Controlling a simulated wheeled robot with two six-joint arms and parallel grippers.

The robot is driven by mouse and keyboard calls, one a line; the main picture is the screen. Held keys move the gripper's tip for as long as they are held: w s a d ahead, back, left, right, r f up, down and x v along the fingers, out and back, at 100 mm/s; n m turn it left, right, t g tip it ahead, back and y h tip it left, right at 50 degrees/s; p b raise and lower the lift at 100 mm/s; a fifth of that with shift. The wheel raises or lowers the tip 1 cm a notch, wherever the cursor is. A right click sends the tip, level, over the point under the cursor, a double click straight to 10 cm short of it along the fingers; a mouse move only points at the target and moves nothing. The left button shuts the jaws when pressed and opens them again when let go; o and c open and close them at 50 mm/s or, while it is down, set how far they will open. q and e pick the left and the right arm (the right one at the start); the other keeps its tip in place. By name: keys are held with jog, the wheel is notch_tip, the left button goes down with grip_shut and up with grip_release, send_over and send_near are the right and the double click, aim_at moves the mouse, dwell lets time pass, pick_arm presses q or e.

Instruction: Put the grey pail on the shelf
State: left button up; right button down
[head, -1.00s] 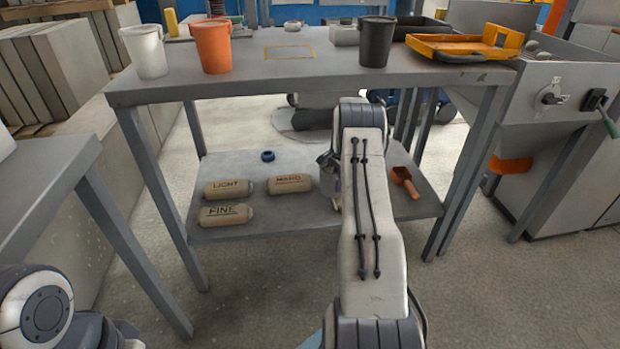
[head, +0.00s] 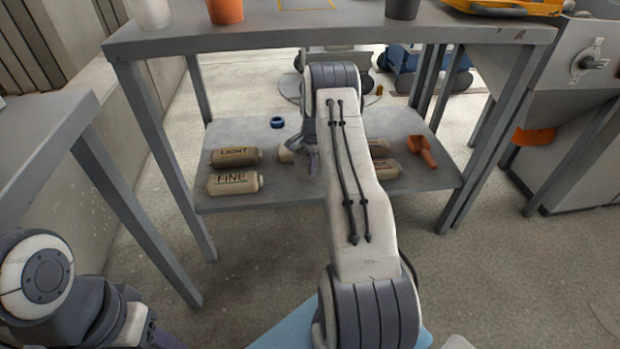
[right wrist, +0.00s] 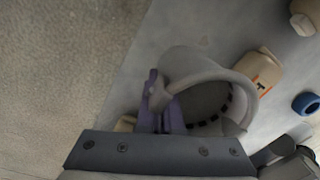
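A grey pail (right wrist: 210,98) shows in the right wrist view, with its light rim and darker inside with black marks. The purple fingers of my right gripper (right wrist: 163,105) are shut on its rim. In the head view my right gripper (head: 309,150) is over the lower shelf (head: 285,192), and my arm hides the pail there. I cannot tell whether the pail touches the shelf. My left gripper (head: 165,339) shows only as a small purple part at the bottom left, and its opening cannot be made out.
Tan bags lie on the shelf, marked LIGHT (head: 236,156) and FINE (head: 235,182), with others partly behind my arm. A blue ring (head: 277,122) and an orange scoop (head: 421,150) lie there too. White (head: 151,13), orange (head: 226,10) and dark (head: 402,9) pails stand on the tabletop above.

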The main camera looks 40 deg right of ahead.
aim_at(310, 178)
notch_tip(310, 178, down, 4)
jog(key=shift+a+b, duration=0.1)
jog(key=shift+b, duration=0.9)
jog(key=shift+w, duration=0.1)
jog(key=c, duration=1.4)
grip_release()
jog(key=shift+f, duration=0.15)
jog(key=o, duration=0.3)
jog(key=r+p, duration=0.1)
jog(key=r, duration=0.3)
jog(key=r+p, duration=0.2)
jog(key=r, duration=0.2)
jog(key=r+p, duration=0.2)
jog(key=r, duration=0.2)
jog(key=shift+s+r, duration=0.15)
jog(key=shift+s, duration=0.25)
